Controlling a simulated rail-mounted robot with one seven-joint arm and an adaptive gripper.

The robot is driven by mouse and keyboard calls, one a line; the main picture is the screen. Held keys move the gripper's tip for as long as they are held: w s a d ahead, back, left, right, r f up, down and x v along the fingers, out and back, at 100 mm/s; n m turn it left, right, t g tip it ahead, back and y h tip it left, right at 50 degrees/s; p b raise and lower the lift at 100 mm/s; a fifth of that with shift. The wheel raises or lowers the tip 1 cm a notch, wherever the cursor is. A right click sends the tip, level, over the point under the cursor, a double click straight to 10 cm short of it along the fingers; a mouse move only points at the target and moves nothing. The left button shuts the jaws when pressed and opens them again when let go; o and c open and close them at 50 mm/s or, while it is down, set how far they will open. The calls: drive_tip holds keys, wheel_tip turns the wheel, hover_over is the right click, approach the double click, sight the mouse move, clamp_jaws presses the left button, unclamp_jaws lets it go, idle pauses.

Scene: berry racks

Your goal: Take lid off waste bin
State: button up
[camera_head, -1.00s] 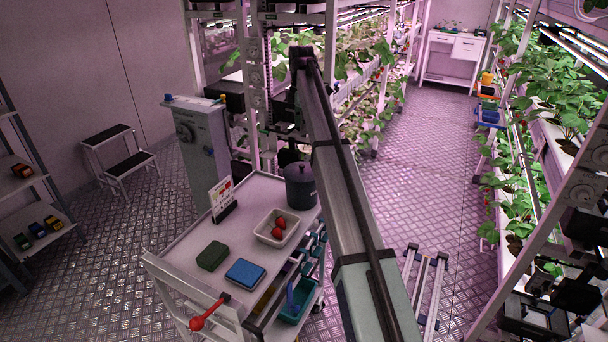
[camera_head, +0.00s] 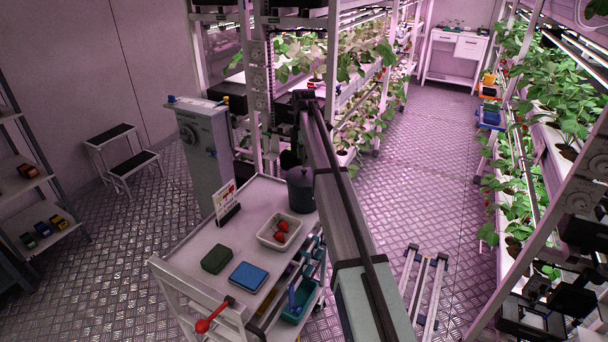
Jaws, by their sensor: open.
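The waste bin (camera_head: 301,196) is a dark grey round bin at the back right corner of the white cart. Its lid (camera_head: 300,175) is on top, with a small knob. My arm comes from the lower right and passes just right of the bin, covering part of its surroundings. My gripper (camera_head: 290,160) is a small dark shape just above and slightly left of the lid, seemingly empty. Its fingers are too small and dark to make out, and I cannot tell whether it touches the knob.
On the cart (camera_head: 207,238) are a white tray with strawberries (camera_head: 279,230), a green block (camera_head: 216,258), a blue sponge-like block (camera_head: 248,276) and a sign card (camera_head: 226,203). A grey cabinet (camera_head: 205,150) stands behind left. Plant racks flank the open aisle floor (camera_head: 425,160).

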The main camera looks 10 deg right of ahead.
sight(304, 169)
drive_tip(key=shift+f+p, duration=1.3)
drive_tip(key=shift+f, duration=1.25)
clamp_jaws()
